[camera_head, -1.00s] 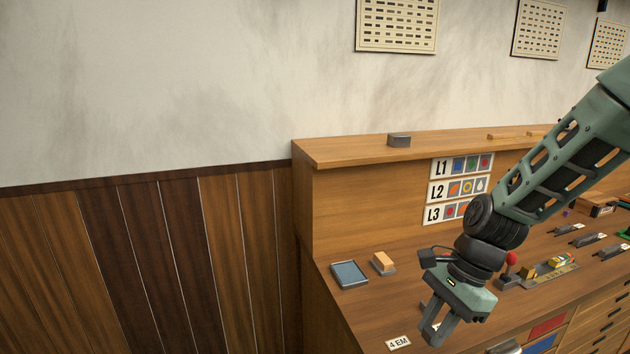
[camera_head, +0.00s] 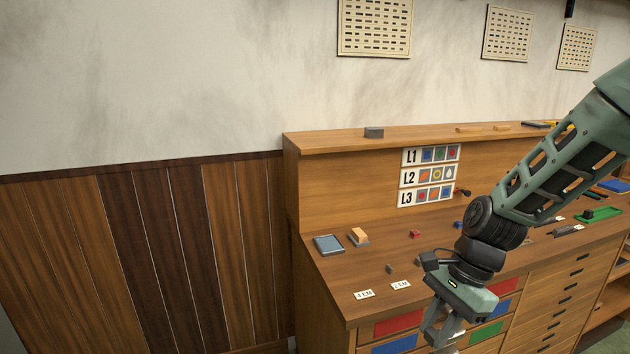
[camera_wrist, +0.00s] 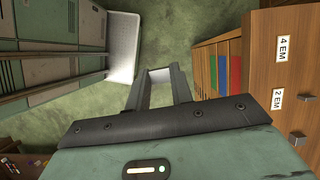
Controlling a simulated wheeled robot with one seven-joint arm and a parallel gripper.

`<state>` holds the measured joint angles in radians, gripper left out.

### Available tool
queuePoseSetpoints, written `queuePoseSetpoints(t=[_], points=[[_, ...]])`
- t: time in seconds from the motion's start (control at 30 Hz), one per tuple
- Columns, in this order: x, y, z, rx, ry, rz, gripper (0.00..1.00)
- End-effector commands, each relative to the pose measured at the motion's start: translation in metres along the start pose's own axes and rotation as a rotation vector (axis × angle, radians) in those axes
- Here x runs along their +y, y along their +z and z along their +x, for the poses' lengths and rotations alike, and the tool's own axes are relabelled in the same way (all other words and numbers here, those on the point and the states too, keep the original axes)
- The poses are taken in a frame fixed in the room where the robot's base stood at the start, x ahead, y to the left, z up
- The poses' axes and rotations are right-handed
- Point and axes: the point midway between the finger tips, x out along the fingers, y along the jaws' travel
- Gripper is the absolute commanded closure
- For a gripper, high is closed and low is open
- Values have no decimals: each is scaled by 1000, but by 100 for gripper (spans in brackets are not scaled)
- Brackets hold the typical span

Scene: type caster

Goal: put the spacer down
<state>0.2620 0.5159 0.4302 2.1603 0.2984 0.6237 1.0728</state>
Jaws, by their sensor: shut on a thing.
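My gripper (camera_head: 443,334) hangs fingers-down at the front of the wooden desk, before its coloured drawers. In the wrist view, my gripper (camera_wrist: 158,88) is shut on a small pale grey piece, the spacer (camera_wrist: 160,75), held between the fingertips. Green floor shows beyond it, and the desk's side is to the right, apart from the fingers. The spacer is hard to make out in the head view.
The desk top (camera_head: 340,285) bears a blue tray (camera_head: 328,244), a wooden block (camera_head: 359,235), a red piece (camera_head: 415,233) and labels "4 EM" (camera_head: 364,294) and "2 EM" (camera_head: 400,285). Its front-left part is mostly clear.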

Motion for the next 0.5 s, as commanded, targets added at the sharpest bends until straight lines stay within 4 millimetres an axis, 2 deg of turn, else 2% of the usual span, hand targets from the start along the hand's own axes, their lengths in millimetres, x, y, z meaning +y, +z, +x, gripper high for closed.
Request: queuePoseSetpoints(t=[0.27,0.5], points=[[-6,-25,10,-2,93,-219,100],[-10,-65,24,-3,221,-528,100]])
